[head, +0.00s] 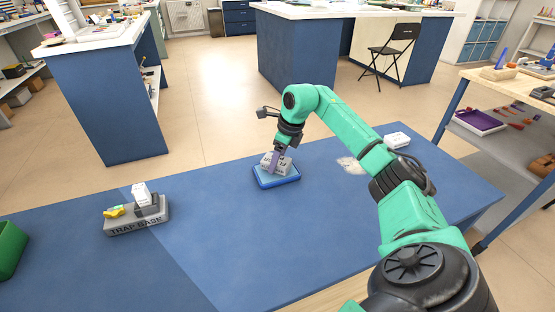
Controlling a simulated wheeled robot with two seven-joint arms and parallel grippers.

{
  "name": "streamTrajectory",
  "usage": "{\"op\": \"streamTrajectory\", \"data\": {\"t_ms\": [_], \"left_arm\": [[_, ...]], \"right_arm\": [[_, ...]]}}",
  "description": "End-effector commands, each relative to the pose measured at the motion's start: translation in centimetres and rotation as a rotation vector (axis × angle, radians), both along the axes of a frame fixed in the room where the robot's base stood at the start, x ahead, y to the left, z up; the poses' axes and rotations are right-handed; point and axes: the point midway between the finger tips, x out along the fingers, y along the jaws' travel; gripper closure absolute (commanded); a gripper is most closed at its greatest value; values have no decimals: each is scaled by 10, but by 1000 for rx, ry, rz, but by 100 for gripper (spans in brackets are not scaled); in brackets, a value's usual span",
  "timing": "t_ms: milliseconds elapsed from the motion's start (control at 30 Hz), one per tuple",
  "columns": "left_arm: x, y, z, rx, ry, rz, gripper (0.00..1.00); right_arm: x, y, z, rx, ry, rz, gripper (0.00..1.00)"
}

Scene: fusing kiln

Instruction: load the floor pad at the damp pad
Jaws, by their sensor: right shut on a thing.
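My right gripper (277,155) reaches down over a shallow blue pad or tray (277,182) with a lighter rim, near the middle of the table. It is shut on a pale grey-white block (284,167) with dark marks, which sits at or just over the blue pad. I cannot tell if the block rests on it. The gripper partly hides the block. No label tells which thing is the floor pad or the damp pad. My left gripper is not in view.
A grey base marked "TRAP BASE" (137,226) stands at left, with a white block (141,193) and a yellow piece (114,211) on it. A green bin (10,248) is at far left. A white block (397,138) and pale patch (350,164) lie right. The middle-front table is clear.

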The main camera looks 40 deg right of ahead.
Motion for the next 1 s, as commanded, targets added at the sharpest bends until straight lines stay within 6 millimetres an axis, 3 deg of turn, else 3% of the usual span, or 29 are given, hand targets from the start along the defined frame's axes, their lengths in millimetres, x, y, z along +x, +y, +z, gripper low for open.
{"op": "streamTrajectory", "data": {"t_ms": [1000], "left_arm": [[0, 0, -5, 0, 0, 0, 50]], "right_arm": [[0, 0, -11, 0, 0, 0, 77]]}}
